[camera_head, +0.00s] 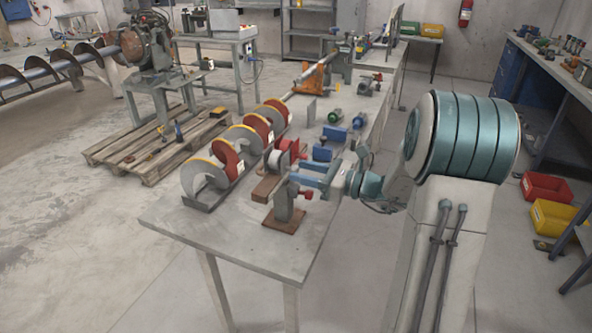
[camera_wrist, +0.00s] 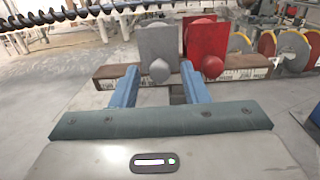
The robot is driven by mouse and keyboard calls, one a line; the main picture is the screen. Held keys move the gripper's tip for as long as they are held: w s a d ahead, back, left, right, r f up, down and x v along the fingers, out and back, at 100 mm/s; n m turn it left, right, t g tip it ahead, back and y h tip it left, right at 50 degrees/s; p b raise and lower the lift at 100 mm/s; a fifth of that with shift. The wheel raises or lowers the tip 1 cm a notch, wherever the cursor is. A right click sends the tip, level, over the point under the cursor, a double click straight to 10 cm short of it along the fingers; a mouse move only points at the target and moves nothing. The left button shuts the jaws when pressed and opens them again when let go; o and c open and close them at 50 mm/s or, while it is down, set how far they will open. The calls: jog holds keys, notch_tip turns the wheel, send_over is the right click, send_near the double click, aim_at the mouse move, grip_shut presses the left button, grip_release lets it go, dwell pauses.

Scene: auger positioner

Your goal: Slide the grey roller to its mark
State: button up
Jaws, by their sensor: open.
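In the wrist view the grey roller (camera_wrist: 158,42) is a grey plate with a rounded knob facing me, standing on a brown rail (camera_wrist: 110,77) with pale markings along its front. A red roller (camera_wrist: 207,42) of like shape stands just right of it. My gripper (camera_wrist: 161,76) is open, its two blue fingers on either side of the grey roller's knob. I cannot tell whether they touch it. In the head view my gripper (camera_head: 298,173) reaches left over the workbench (camera_head: 215,232) at the rail. The grey roller is not clear there, and the mark cannot be picked out.
Red and grey auger flights (camera_head: 205,175) stand in a row beyond the rail. A grey stand with a red knob (camera_head: 285,202) is close below my gripper. Several blue and green parts lie farther along the bench. The near left bench top is clear.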

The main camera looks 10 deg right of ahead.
jog(key=v, duration=1.1)
jog(key=shift+d, duration=0.1)
jog(key=s+a+r+n+g+h+p, duration=0.1)
jog(key=s+a+n+g+h+p, duration=0.35)
jog(key=s+a+n+g, duration=0.7)
jog(key=s+r+n+t+h+p, duration=0.3)
jog(key=s+n+h, duration=0.5)
jog(key=n, duration=0.5)
jog(key=shift+r+t+h, duration=0.3)
jog(key=shift+t+h, duration=0.05)
jog(key=shift+h, duration=0.7)
jog(key=shift+d+n, duration=0.15)
jog(key=shift+n, duration=0.1)
